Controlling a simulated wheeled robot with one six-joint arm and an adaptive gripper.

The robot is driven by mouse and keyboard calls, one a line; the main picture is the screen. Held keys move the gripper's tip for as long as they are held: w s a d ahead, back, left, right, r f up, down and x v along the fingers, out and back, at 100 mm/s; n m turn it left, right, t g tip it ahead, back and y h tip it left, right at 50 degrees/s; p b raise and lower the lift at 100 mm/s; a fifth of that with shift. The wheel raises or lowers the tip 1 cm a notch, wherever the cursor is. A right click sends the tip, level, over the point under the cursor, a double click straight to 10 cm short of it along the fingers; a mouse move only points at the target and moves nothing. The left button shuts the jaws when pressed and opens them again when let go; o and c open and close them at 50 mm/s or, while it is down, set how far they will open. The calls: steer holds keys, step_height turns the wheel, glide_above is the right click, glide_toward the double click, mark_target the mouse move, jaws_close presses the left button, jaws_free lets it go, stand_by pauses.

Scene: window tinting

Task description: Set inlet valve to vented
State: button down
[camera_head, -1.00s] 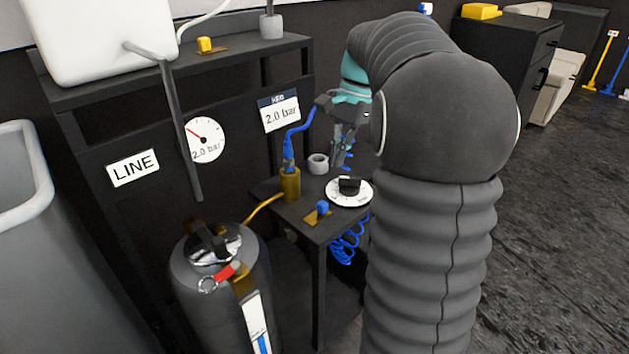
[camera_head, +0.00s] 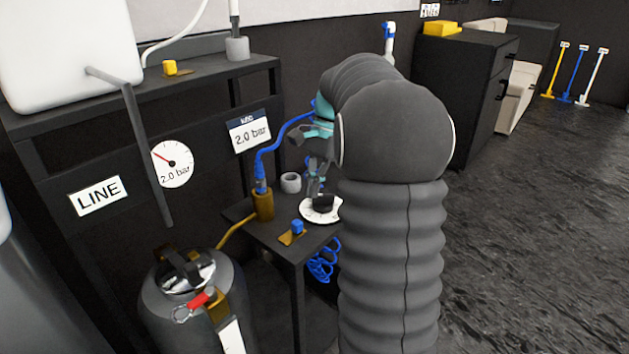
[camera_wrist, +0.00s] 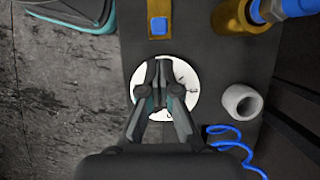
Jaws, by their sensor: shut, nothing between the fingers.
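No valve in view is labelled inlet. A white round dial with a black knob (camera_head: 323,203) lies on the small dark table, and the wrist view shows the dial's white face (camera_wrist: 189,82) with dark marks. My gripper (camera_head: 314,192) is shut and empty, pointing down over the dial. In the wrist view my gripper (camera_wrist: 159,72) covers the dial's middle and hides the knob. I cannot tell whether the fingertips touch it. A blue knob on a brass plate (camera_head: 297,227) sits at the table's front edge. A yellow knob (camera_head: 170,68) sits on the upper shelf.
A grey ring (camera_head: 290,182) and a brass fitting with a blue hose (camera_head: 263,203) stand close to the dial. A dark pressure tank (camera_head: 195,290) is at the front left. A gauge (camera_head: 172,164) reads 2.0 bar. Open floor (camera_head: 540,220) lies at right.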

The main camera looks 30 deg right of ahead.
mark_target(297, 226)
steer(key=x, duration=0.6)
stand_by(0.3)
